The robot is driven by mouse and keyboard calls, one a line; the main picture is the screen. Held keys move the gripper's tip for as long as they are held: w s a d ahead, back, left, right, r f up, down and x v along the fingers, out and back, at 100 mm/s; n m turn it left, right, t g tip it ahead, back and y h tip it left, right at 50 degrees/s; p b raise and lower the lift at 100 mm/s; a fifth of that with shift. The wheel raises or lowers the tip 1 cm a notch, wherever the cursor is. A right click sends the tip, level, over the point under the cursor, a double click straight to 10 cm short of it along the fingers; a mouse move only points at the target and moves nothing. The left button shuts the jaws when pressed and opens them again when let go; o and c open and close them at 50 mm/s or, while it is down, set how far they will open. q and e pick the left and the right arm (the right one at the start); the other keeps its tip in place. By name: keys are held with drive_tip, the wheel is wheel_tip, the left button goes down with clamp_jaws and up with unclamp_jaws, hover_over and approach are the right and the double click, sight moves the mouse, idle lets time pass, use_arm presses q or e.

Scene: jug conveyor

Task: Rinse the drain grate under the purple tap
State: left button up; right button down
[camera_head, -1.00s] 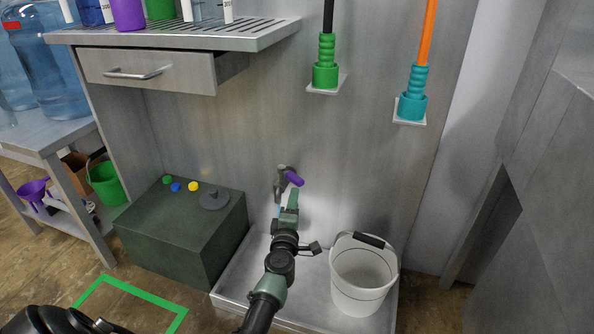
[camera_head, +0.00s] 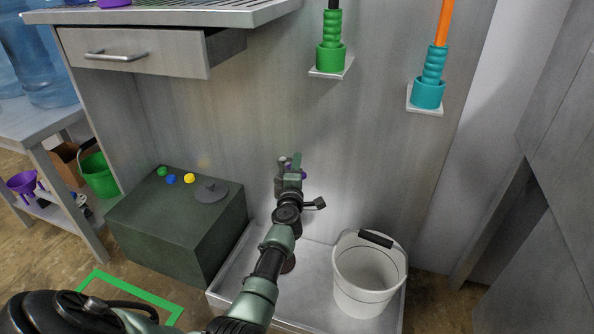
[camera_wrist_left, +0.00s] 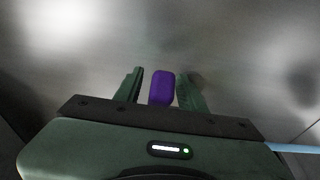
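The purple tap handle (camera_wrist_left: 161,87) sits between the two spread fingers of my left gripper (camera_wrist_left: 160,88) in the left wrist view, with a narrow gap on each side. In the head view my left gripper (camera_head: 290,168) is at the tap on the back wall and hides most of it. A dark grey disc with a small knob (camera_head: 211,191), possibly the drain grate, lies on the dark green box. A dark round spot (camera_head: 288,263), perhaps the drain, shows in the basin (camera_head: 312,268) beside my arm. A pale blue strip (camera_wrist_left: 295,148), possibly water, shows at the lower right. My right gripper is not in view.
A white bucket (camera_head: 365,285) stands in the basin's right part. The dark green box (camera_head: 165,235) with coloured buttons stands left of it. A drawer (camera_head: 135,52) stands partly open at upper left.

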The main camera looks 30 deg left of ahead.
use_arm(q)
drive_tip(key=shift+w+a, duration=0.1)
drive_tip(key=shift+w, duration=0.1)
clamp_jaws()
idle(1.4)
